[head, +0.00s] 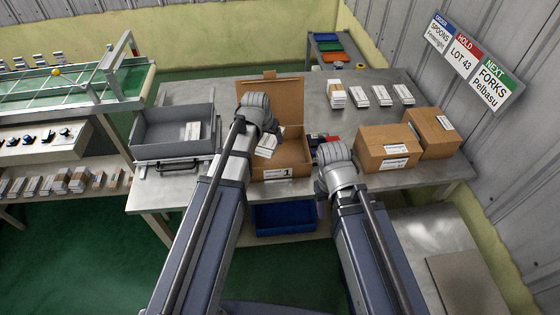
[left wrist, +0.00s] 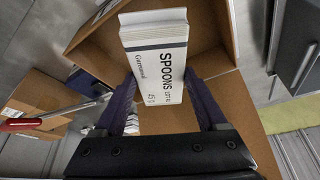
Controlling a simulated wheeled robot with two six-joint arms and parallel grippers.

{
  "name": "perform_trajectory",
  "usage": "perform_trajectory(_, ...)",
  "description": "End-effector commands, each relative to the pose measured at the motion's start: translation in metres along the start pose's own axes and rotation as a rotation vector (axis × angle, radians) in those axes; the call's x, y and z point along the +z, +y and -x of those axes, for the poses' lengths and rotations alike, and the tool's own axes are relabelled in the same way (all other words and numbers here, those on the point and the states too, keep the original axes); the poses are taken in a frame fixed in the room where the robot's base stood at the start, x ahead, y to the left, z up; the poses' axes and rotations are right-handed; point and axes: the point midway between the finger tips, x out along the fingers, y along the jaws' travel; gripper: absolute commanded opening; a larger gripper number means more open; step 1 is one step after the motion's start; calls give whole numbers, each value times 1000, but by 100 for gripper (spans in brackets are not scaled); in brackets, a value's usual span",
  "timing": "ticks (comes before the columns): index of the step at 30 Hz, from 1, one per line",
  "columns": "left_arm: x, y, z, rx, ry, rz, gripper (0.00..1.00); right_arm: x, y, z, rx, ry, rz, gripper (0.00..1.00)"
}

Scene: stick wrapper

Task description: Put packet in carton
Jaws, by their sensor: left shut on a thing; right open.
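A white packet labelled SPOONS (left wrist: 158,50) is held between the fingers of my left gripper (left wrist: 165,100). It also shows in the head view (head: 266,147), below my left gripper (head: 262,132). The open brown carton (head: 291,158), marked 1, stands on the table under the packet with its back flap up. Its walls surround the packet in the left wrist view (left wrist: 98,48); how deep the packet sits is hard to tell. The carton floor is partly hidden. My right gripper (head: 333,150) is open, right of the carton, its fingertips mostly hidden.
A grey tray (head: 150,148) with a packet stands left of the carton. Several white packets (head: 357,96) lie at the back right. Two closed cartons (head: 392,139) (head: 436,136) stand at the right. A blue bin (head: 284,216) is below the table. A red-handled item (left wrist: 20,123) lies beside the carton.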

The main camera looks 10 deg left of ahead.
Motion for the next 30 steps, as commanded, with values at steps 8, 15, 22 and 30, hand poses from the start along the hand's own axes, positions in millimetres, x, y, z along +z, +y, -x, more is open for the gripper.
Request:
perform_trajectory(8, 2, -35, -11, -19, 0, 47, 19, -1, -1, -11, 0, 0, 0, 50)
perform_trajectory(15, 3, -43, -12, -24, 0, 58, 19, -1, -1, -12, 0, 0, 0, 50)
perform_trajectory(22, 10, -43, -30, -24, 0, 58, 19, -2, -3, -31, 0, 0, 0, 50)
perform_trajectory(30, 26, -42, -68, -24, 0, 58, 19, -4, -7, -72, 0, 0, 0, 50)
